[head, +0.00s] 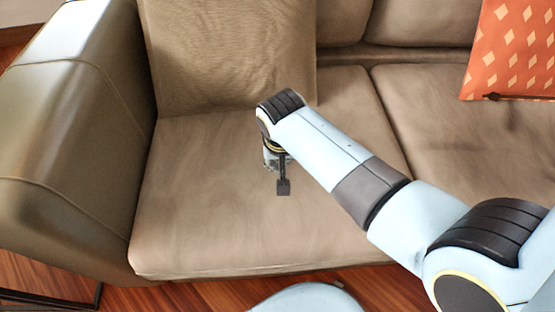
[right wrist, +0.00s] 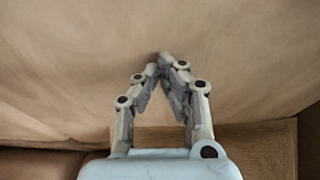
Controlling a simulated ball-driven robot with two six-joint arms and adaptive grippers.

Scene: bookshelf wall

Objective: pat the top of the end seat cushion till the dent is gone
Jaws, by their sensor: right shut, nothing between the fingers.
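The end seat cushion (head: 200,220) is brown and lies at the left end of the sofa, beside the armrest. My right gripper (head: 275,166) points down over the middle of this cushion, mostly hidden under its own wrist. In the right wrist view, my right gripper (right wrist: 165,60) is shut and empty, its fingertips together in front of the cushion surface (right wrist: 70,65). I cannot tell whether the fingertips touch the cushion. Faint creases show on the cushion, but no clear dent can be made out. My left gripper is not in view.
The sofa armrest (head: 65,140) rises at the left. A brown back cushion (head: 225,55) stands behind the seat. Another seat cushion (head: 470,150) adjoins at the right, with an orange patterned pillow (head: 510,50) above it. Wooden floor (head: 200,295) shows in front.

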